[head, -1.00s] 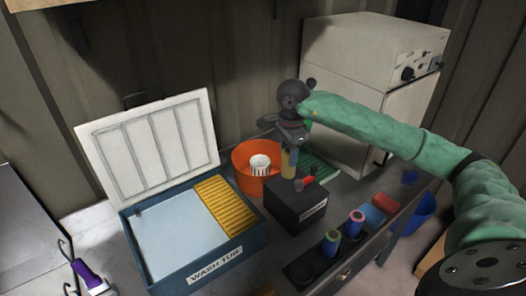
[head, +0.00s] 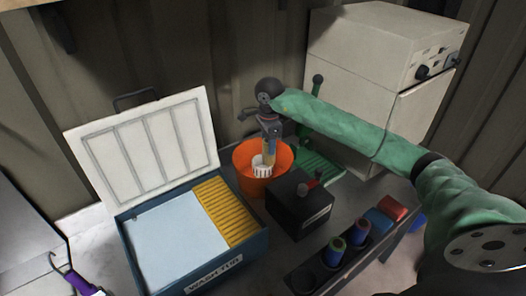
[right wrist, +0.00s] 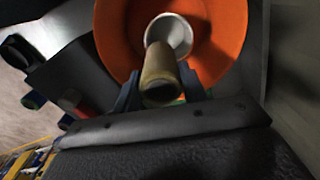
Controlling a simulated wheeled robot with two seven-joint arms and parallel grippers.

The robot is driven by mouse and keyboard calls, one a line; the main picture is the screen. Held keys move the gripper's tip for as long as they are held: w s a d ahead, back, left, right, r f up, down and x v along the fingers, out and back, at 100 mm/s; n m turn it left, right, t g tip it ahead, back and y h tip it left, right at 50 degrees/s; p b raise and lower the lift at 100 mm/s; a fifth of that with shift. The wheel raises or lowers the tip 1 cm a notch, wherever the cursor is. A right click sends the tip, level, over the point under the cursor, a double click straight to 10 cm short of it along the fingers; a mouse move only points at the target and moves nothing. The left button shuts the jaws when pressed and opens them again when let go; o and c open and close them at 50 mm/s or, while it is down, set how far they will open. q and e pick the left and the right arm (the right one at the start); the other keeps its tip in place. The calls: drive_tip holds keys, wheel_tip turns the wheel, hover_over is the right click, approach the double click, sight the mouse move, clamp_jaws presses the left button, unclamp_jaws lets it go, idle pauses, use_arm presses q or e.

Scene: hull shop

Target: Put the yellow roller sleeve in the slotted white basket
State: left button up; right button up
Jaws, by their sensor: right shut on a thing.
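My right gripper (head: 269,140) is shut on the yellow roller sleeve and points down. The sleeve (head: 269,150) hangs roughly upright between the fingers. In the right wrist view the sleeve (right wrist: 160,74) shows its near open end, and its far end overlaps the mouth of the white basket (right wrist: 176,28). In the head view the slotted white basket (head: 262,169) stands inside an orange bucket (head: 245,159), right below the sleeve. I cannot tell whether the sleeve's lower end is above the rim or just inside it. My left gripper is not in view.
A black box (head: 298,208) with a red knob stands close to the bucket. A wash tub (head: 265,250) with its lid raised is at the left. A dark rack (head: 310,275) holds coloured sleeves at the front. A white cabinet (head: 355,118) stands behind my right arm.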

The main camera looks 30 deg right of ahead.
drive_tip(key=f, duration=0.1)
drive_tip(key=w+f, duration=0.1)
drive_tip(key=f, duration=0.1)
drive_tip(key=w+a+f, duration=0.1)
drive_tip(key=shift+a+f, duration=0.1)
drive_tip(key=shift+f, duration=0.55)
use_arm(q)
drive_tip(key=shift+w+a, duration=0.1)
use_arm(e)
drive_tip(key=shift+f, duration=0.1)
drive_tip(key=o, duration=1)
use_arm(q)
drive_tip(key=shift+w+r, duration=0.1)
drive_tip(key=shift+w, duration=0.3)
